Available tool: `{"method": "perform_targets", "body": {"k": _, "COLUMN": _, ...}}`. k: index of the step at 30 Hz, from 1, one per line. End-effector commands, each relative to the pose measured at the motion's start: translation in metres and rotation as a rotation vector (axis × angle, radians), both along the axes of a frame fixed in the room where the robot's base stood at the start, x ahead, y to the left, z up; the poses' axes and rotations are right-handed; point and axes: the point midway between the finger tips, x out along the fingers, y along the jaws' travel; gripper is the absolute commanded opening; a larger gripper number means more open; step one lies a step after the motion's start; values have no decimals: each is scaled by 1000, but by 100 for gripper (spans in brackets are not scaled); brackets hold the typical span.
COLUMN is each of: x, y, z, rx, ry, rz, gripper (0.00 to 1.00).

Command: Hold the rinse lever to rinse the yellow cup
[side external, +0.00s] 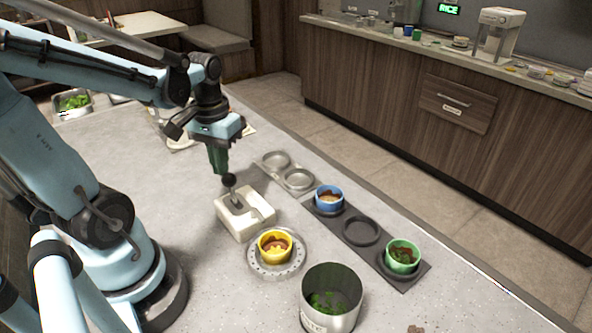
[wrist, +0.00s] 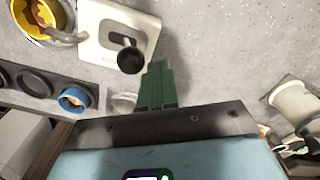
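The yellow cup (side external: 264,249) stands upright on a round perforated rinse plate (side external: 291,268), with reddish-brown sauce inside. In the wrist view the yellow cup (wrist: 68,12) is at the top left, partly cut off. The rinse lever (side external: 229,181) has a black ball knob and rises from a white box (side external: 237,224) beside the plate; its knob (wrist: 131,60) also shows in the wrist view. My gripper (side external: 221,172) points down just above the knob, its green fingers together with nothing seen between them. In the wrist view the fingertips (wrist: 157,64) are right beside the knob; contact cannot be told.
A dark tray (side external: 338,229) holds a blue cup (side external: 329,199) and a green cup (side external: 403,256), with an empty well between them. Two empty metal wells (side external: 276,160) lie behind. A metal bin (side external: 331,305) with green scraps stands in front. The counter around the box is mostly clear.

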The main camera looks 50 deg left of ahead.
Motion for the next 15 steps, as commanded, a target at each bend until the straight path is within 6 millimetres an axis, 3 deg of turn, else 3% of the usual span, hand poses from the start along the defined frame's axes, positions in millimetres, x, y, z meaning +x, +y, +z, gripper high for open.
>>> {"method": "perform_targets", "body": {"k": 15, "x": 0, "y": 0, "z": -21, "rx": 0, "ry": 0, "rz": 0, "gripper": 0}}
